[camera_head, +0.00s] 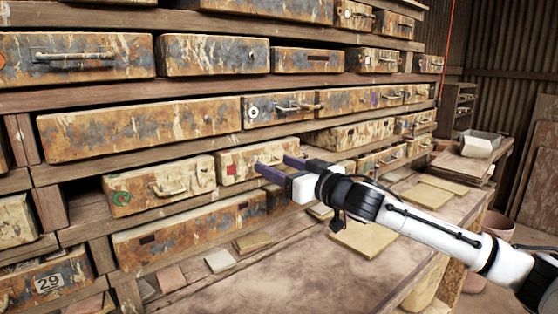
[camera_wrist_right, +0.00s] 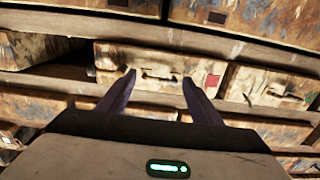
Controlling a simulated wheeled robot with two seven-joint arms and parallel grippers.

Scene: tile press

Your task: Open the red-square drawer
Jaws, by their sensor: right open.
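The red-square drawer (camera_head: 243,160) is a worn tan and grey box front with a red square at its left in the head view. It sits in the shelf and looks shut. In the right wrist view the drawer front (camera_wrist_right: 120,60) lies ahead, with its red square at the right and its handle (camera_wrist_right: 160,73) in the middle. My right gripper (camera_head: 273,166) is open and empty in front of this drawer. Its two fingertips (camera_wrist_right: 159,77) appear on either side of the handle; I cannot tell whether they touch it. My left gripper is not in view.
A drawer with a green ring (camera_head: 160,185) is beside it on the left in the head view. Wooden shelf boards run above and below. A workbench (camera_head: 300,272) below holds flat tiles (camera_head: 364,238).

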